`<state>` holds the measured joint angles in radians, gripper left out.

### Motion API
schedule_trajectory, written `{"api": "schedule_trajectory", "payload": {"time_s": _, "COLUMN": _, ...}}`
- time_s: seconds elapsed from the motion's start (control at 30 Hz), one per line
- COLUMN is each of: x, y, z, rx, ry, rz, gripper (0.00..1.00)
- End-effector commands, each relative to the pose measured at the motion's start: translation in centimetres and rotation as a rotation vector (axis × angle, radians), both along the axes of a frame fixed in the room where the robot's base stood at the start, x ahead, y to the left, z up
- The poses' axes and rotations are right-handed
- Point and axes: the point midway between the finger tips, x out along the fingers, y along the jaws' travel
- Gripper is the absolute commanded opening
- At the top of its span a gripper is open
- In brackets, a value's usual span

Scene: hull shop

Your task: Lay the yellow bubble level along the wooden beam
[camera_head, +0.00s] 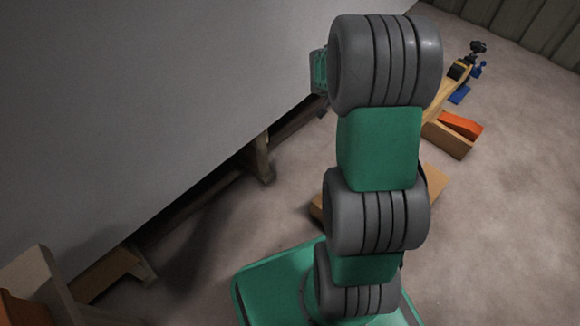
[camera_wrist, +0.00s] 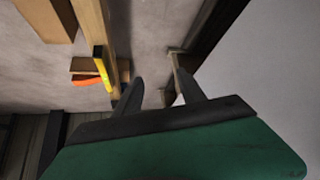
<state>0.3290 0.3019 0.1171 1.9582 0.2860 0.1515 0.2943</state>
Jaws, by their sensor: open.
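In the wrist view the wooden beam (camera_wrist: 93,22) runs down the left-centre of the picture. A slim yellow piece, likely the bubble level (camera_wrist: 103,66), shows on or against it, a little askew to its length; I cannot tell exactly how it rests. My gripper (camera_wrist: 158,84) is open and empty, its two fingers apart, to the right of the beam and the yellow piece. In the head view a stretch of the beam (camera_head: 441,95) shows right of my arm, and the rest is hidden behind the arm. I cannot make out the level there.
An orange piece (camera_head: 461,125) rests on a wooden block (camera_head: 447,139) beside the beam. A dark tool (camera_head: 477,48) and blue items (camera_head: 459,94) are at the beam's far end. A large grey hull (camera_head: 170,90) fills the left. Floor at right is clear.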

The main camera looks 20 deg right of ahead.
Motion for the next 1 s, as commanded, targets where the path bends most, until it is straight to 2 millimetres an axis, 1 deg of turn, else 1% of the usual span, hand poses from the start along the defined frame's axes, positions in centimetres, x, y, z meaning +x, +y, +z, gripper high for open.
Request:
{"api": "schedule_trajectory", "payload": {"time_s": 0.03, "x": -1.3, "y": 4.1, "z": 2.0, "rx": 0.036, "ry": 0.035, "rz": 0.076, "gripper": 0.47}}
{"api": "schedule_trajectory", "payload": {"time_s": 0.07, "x": -2.3, "y": 6.4, "z": 2.8, "rx": 0.06, "ry": 0.065, "rz": 0.122, "gripper": 0.47}}
{"api": "schedule_trajectory", "payload": {"time_s": 0.1, "x": -4.0, "y": 9.4, "z": 3.7, "rx": 0.09, "ry": 0.104, "rz": 0.188, "gripper": 0.47}}
{"api": "schedule_trajectory", "payload": {"time_s": 0.17, "x": -6.9, "y": 13.8, "z": 4.9, "rx": 0.128, "ry": 0.167, "rz": 0.292, "gripper": 0.47}}
{"api": "schedule_trajectory", "payload": {"time_s": 0.2, "x": -9.1, "y": 16.5, "z": 5.5, "rx": 0.151, "ry": 0.21, "rz": 0.363, "gripper": 0.47}}
{"api": "schedule_trajectory", "payload": {"time_s": 0.27, "x": -12.7, "y": 20.1, "z": 6.2, "rx": 0.178, "ry": 0.273, "rz": 0.47, "gripper": 0.47}}
{"api": "schedule_trajectory", "payload": {"time_s": 0.3, "x": -15.0, "y": 22.0, "z": 6.5, "rx": 0.192, "ry": 0.312, "rz": 0.535, "gripper": 0.47}}
{"api": "schedule_trajectory", "payload": {"time_s": 0.4, "x": -19.7, "y": 25.2, "z": 6.7, "rx": 0.212, "ry": 0.395, "rz": 0.665, "gripper": 0.47}}
{"api": "schedule_trajectory", "payload": {"time_s": 0.5, "x": -22.3, "y": 26.6, "z": 6.7, "rx": 0.221, "ry": 0.44, "rz": 0.733, "gripper": 0.47}}
{"api": "schedule_trajectory", "payload": {"time_s": 0.57, "x": -22.9, "y": 26.9, "z": 6.6, "rx": 0.223, "ry": 0.452, "rz": 0.748, "gripper": 0.47}}
{"api": "schedule_trajectory", "payload": {"time_s": 0.87, "x": -22.9, "y": 26.8, "z": 6.6, "rx": 0.224, "ry": 0.453, "rz": 0.747, "gripper": 0.47}}
{"api": "schedule_trajectory", "payload": {"time_s": 1.0, "x": -22.8, "y": 26.8, "z": 6.6, "rx": 0.224, "ry": 0.452, "rz": 0.746, "gripper": 0.36}}
